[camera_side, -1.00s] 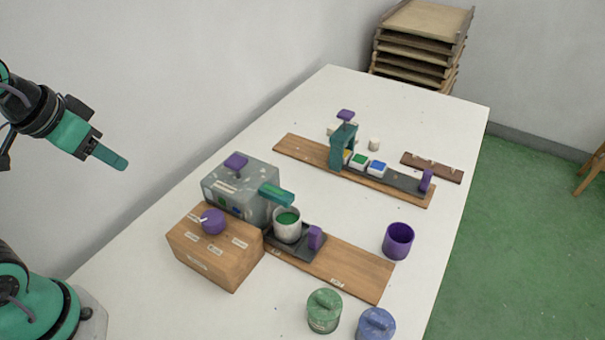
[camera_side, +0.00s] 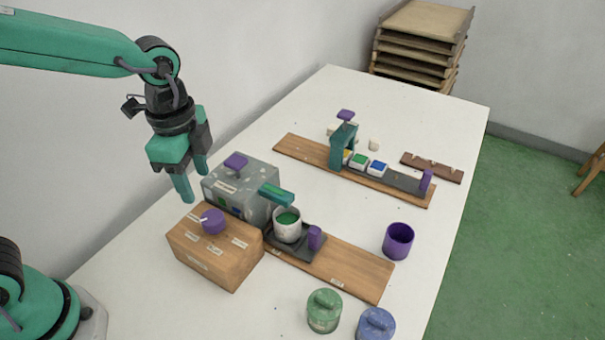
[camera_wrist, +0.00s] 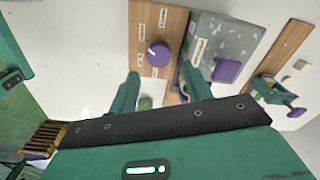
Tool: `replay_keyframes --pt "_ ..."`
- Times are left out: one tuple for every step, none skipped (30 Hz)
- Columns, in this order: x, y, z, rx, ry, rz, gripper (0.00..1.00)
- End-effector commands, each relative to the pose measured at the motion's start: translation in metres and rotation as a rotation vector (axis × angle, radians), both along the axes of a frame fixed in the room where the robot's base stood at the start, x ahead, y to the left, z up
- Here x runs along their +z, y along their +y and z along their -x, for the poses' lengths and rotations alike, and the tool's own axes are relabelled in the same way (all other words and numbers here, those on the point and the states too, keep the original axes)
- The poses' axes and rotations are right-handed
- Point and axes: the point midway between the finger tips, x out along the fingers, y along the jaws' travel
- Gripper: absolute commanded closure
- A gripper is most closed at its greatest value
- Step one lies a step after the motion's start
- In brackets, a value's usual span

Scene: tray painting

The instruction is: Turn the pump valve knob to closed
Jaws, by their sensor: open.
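The purple valve knob (camera_side: 213,221) sits on top of the wooden box (camera_side: 220,262), with a white pointer mark toward its left and small labels around it. In the wrist view the knob (camera_wrist: 158,54) lies beyond the fingertips, roughly between them. My gripper (camera_side: 194,183) points down, open and empty, above and slightly left of the knob, not touching it. Its two fingers also show in the wrist view (camera_wrist: 160,82). The grey pump box (camera_side: 238,190) stands behind the wooden box, with a purple top handle and a green spout. The label wording is too small to read.
A cup of green paint (camera_side: 287,226) stands under the spout on a dark slide. A purple cup (camera_side: 398,240), green jar (camera_side: 324,311) and blue jar (camera_side: 376,325) stand at the right and front. A stamping stand (camera_side: 342,148) is farther back.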

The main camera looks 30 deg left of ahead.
Motion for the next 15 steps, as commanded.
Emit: replay_keyframes --pt "-0.0041 -0.0055 -0.0012 -0.038 0.016 -0.007 0.51" --pt "-0.0056 -0.0076 -0.0018 -0.056 0.022 -0.010 0.51" --pt "-0.0071 -0.0102 -0.0025 -0.077 0.028 -0.013 0.51" --pt "-0.0082 -0.0118 -0.0030 -0.089 0.032 -0.015 0.51" --pt "-0.0089 -0.0130 -0.0033 -0.100 0.035 -0.017 0.51" --pt "-0.0096 -0.0141 -0.0035 -0.109 0.037 -0.017 0.51" --pt "-0.0098 -0.0145 -0.0037 -0.114 0.038 -0.018 0.51" --pt "-0.0100 -0.0148 -0.0037 -0.116 0.039 -0.018 0.51" --pt "-0.0101 -0.0149 -0.0037 -0.117 0.039 -0.019 0.51" --pt "-0.0101 -0.0149 -0.0037 -0.117 0.039 -0.019 0.51" --pt "-0.0102 -0.0147 -0.0038 -0.117 0.039 -0.019 0.51" --pt "-0.0104 -0.0146 -0.0038 -0.116 0.039 -0.018 0.51" --pt "-0.0108 -0.0146 -0.0036 -0.116 0.039 -0.018 0.51" --pt "-0.0114 -0.0146 -0.0037 -0.116 0.039 -0.018 0.51" --pt "-0.0126 -0.0144 -0.0036 -0.115 0.039 -0.018 0.51"
